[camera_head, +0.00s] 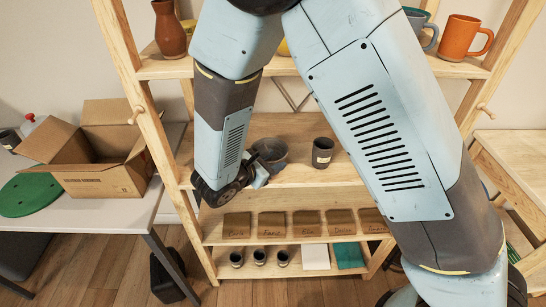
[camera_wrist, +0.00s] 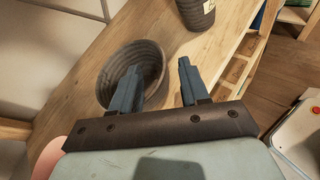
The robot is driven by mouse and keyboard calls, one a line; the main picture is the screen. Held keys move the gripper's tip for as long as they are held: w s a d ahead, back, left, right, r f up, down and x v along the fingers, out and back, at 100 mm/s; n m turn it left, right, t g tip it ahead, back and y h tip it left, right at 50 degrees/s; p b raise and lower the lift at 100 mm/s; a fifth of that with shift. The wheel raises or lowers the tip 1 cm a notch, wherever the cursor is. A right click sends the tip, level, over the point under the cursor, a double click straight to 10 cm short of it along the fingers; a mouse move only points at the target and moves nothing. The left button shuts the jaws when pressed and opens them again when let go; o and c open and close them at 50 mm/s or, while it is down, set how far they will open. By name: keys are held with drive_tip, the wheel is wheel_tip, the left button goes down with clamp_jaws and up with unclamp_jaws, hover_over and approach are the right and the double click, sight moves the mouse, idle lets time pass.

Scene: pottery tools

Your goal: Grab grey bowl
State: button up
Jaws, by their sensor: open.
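The grey bowl (camera_head: 271,150) stands on the middle shelf in the head view, partly hidden by my arm. In the wrist view the ribbed dark grey bowl (camera_wrist: 154,62) is at the upper left, its mouth facing the camera. My gripper (camera_wrist: 159,66) is open, with nothing between its fingers except perhaps the bowl's near right wall. The left finger overlaps the bowl's opening, and the right finger is outside the rim, to the right. I cannot tell how deep the fingers reach. In the head view my gripper (camera_head: 262,174) is low beside the bowl.
A dark cup (camera_head: 322,153) with a pale label stands right of the bowl; it also shows in the wrist view (camera_wrist: 197,12). The wooden middle shelf (camera_head: 300,175) is bare in front. Labelled brown blocks (camera_head: 271,225) line the lower shelf. An open cardboard box (camera_head: 100,150) sits on the left table.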

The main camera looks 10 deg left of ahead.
drive_tip(key=x, duration=0.4)
drive_tip(key=shift+w+f, duration=0.2)
drive_tip(key=shift+w, duration=0.05)
clamp_jaws()
